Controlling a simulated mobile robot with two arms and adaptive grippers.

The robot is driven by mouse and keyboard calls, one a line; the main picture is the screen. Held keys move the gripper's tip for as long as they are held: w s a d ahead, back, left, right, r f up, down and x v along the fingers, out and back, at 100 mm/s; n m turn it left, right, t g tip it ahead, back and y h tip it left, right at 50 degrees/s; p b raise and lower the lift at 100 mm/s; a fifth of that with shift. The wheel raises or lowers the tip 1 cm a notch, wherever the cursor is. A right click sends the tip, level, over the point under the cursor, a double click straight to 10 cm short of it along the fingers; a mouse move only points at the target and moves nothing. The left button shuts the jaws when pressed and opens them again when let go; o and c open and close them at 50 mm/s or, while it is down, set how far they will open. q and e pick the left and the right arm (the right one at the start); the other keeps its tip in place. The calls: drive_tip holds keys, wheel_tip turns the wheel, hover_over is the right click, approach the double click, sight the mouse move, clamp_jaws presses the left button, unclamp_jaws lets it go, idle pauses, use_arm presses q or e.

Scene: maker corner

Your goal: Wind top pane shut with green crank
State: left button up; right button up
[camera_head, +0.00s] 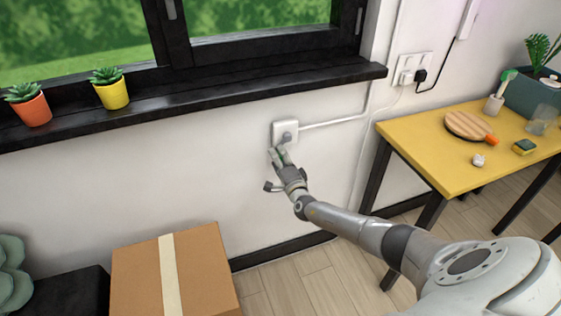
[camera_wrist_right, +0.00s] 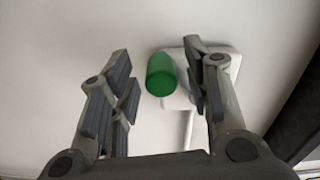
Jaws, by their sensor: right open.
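The crank's white wall box (camera_head: 280,127) is mounted below the window sill, with a grey crank arm (camera_head: 287,138) on its face. My right gripper (camera_head: 278,157) is open just below and in front of it. In the right wrist view, the green crank handle (camera_wrist_right: 160,74) lies between my open fingers (camera_wrist_right: 156,58), apart from the left finger and closer to the right one. The white box (camera_wrist_right: 220,68) is behind the right finger. Only the lower part of the black-framed window (camera_head: 270,45) shows; the top pane is out of view. My left gripper is not in view.
Potted succulents in orange (camera_head: 32,110) and yellow (camera_head: 112,93) pots stand on the black sill (camera_head: 210,92). A cardboard box (camera_head: 205,265) is on the floor at lower left. A yellow table (camera_head: 425,140) with several items stands at right.

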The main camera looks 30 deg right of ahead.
drive_tip(key=v, duration=1.2)
drive_tip(key=shift+d+f, duration=0.1)
drive_tip(key=shift+f, duration=0.05)
